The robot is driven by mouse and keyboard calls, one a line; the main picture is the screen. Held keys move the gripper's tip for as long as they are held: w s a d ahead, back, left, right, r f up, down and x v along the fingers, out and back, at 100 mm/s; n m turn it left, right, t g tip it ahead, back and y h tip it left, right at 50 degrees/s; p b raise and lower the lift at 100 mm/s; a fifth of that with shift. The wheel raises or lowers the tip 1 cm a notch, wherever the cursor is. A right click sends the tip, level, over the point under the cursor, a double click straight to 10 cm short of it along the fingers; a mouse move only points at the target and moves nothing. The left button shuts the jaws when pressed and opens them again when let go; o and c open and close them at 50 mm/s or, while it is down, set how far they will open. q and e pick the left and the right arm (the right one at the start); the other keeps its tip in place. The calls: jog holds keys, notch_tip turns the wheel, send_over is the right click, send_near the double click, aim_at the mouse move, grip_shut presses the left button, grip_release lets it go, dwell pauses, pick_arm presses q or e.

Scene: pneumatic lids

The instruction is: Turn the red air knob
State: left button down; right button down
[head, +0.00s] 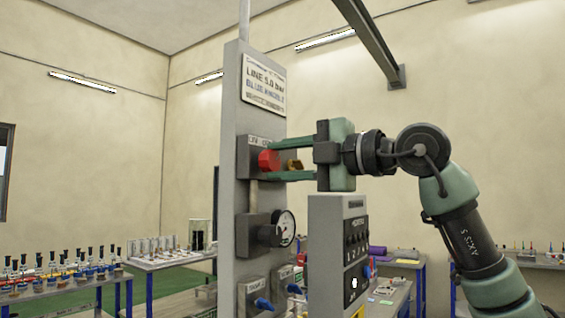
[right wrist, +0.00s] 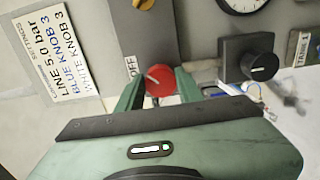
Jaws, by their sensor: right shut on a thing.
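The red air knob (head: 268,160) is a round red knob on a grey box near the top of the grey panel column (head: 233,95). My right gripper (head: 277,160) comes in from the right with its green fingers around the knob, one above and one below. In the right wrist view the red knob (right wrist: 159,80) sits between the two fingers (right wrist: 158,88), which are shut on it. A pale mark shows on its face. An "OFF" label (right wrist: 131,66) is beside it. My left gripper is not in view.
A pressure gauge (head: 284,228) and a black knob (right wrist: 262,67) are on the panel below. Blue knobs (head: 264,304) sit lower. A grey box with several switches (head: 340,250) stands to the right. A yellow knob (head: 294,166) is just behind the fingers.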

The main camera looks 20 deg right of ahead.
jog(key=c, duration=0.9)
grip_release()
jog(key=shift+w, duration=0.1)
jog(key=b+v, duration=0.2)
jog(key=v, duration=0.6)
jog(key=shift+b, duration=0.35)
